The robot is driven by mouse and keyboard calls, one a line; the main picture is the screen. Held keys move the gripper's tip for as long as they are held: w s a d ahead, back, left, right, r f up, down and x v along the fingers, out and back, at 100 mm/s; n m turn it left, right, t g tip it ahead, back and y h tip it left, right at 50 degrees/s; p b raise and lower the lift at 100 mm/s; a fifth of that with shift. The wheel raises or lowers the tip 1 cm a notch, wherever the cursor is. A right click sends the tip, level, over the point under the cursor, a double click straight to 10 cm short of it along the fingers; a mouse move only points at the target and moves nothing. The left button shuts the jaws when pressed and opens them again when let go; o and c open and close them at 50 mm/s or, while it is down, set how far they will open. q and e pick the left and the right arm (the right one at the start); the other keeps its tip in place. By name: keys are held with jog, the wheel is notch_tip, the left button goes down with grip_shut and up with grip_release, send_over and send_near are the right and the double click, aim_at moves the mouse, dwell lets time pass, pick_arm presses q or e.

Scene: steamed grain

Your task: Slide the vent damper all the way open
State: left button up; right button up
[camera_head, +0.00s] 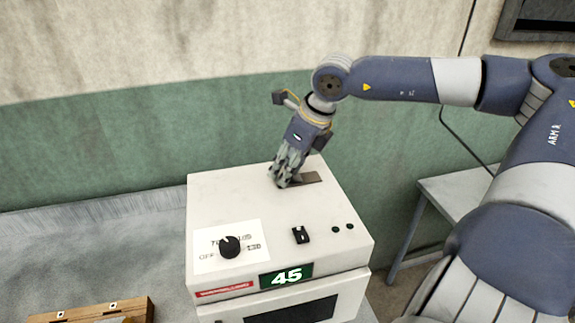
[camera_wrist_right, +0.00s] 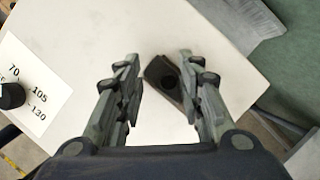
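The vent damper (camera_head: 309,179) shows as a dark flat piece on top of the white oven (camera_head: 225,185), toward the back. In the right wrist view the dark damper piece (camera_wrist_right: 163,72), with a darker round spot, lies between the fingertips, nearer the right-hand finger, which covers part of it. My right gripper (camera_head: 281,183) points down at the oven top and hides the damper's left end; its fingers stand apart in the wrist view (camera_wrist_right: 158,75). I cannot tell whether a finger touches the damper. My left gripper is not in view.
The oven top carries a black dial (camera_head: 230,246) on a white scale, a black switch (camera_head: 301,235) and two small buttons. A wooden box (camera_head: 95,312) stands at lower left. A grey table (camera_head: 450,200) stands at right.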

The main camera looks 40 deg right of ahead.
jog(key=shift+s+d+r, duration=0.15)
jog(key=shift+d+r, duration=0.1)
jog(key=shift+d, duration=0.1)
jog(key=a+v, duration=0.1)
jog(key=v, duration=1)
jog(key=shift+d+r, duration=0.2)
jog(key=shift+s, duration=0.1)
